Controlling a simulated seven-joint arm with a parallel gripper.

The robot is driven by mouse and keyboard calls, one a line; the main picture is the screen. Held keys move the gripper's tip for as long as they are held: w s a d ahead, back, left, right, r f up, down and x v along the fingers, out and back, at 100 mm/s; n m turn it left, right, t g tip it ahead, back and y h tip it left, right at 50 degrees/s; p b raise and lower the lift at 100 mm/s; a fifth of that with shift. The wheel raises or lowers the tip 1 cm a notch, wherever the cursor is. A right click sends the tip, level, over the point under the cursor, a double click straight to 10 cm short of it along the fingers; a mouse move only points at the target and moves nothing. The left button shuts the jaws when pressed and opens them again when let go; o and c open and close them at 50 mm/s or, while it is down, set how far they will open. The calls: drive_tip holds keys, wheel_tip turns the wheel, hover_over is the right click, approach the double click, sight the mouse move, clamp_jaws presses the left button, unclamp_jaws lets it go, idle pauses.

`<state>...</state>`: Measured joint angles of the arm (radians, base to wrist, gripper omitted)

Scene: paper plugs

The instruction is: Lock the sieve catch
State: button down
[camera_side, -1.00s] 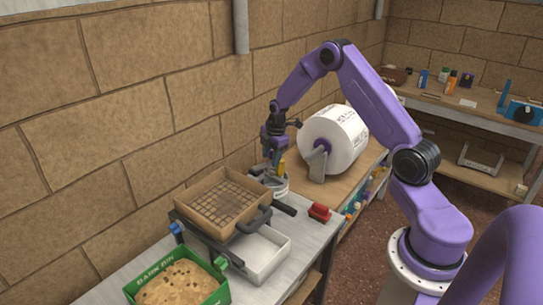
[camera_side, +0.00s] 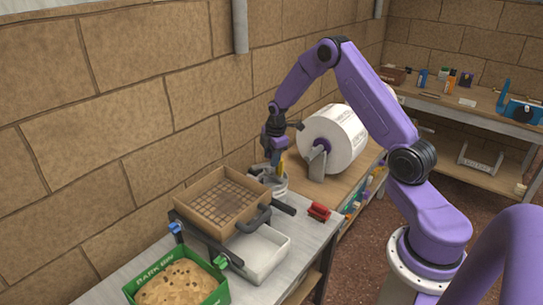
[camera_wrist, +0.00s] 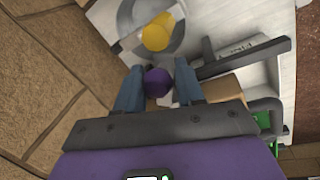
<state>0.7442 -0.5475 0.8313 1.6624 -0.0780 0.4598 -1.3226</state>
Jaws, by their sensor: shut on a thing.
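The sieve is a wooden frame with brown mesh (camera_side: 222,203), on a dark stand with a dark curved handle (camera_side: 254,220). A blue piece (camera_side: 176,229) sits at the stand's left end; I cannot tell which part is the catch. My gripper (camera_side: 276,160) is behind the sieve, pointing down over a grey can (camera_side: 275,187). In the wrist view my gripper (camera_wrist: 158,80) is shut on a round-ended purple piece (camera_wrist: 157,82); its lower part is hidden. A yellow round-ended piece (camera_wrist: 157,32) stands in the can, apart from the fingers.
A white tray (camera_side: 262,252) sits under and beside the sieve. A green bin (camera_side: 217,292) of tan material stands in front. A small red object (camera_side: 318,211) lies at the bench's right edge. A large white roll (camera_side: 335,138) stands close right of my gripper; the wall is close left.

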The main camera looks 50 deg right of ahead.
sight(269, 165)
drive_tip(key=shift+s+a+m+g+h, duration=0.35)
drive_tip(key=shift+a+m, duration=0.55)
drive_tip(key=shift+m, duration=1)
drive_tip(key=shift+s+a+m+g+h, duration=0.15)
drive_tip(key=shift+s+a+m, duration=0.55)
drive_tip(key=shift+m, duration=1.2)
drive_tip(key=shift+s+a+m+g+h, duration=0.25)
drive_tip(key=shift+a+m, duration=0.8)
drive_tip(key=shift+m, duration=0.85)
drive_tip(key=c, duration=0.8)
unclamp_jaws()
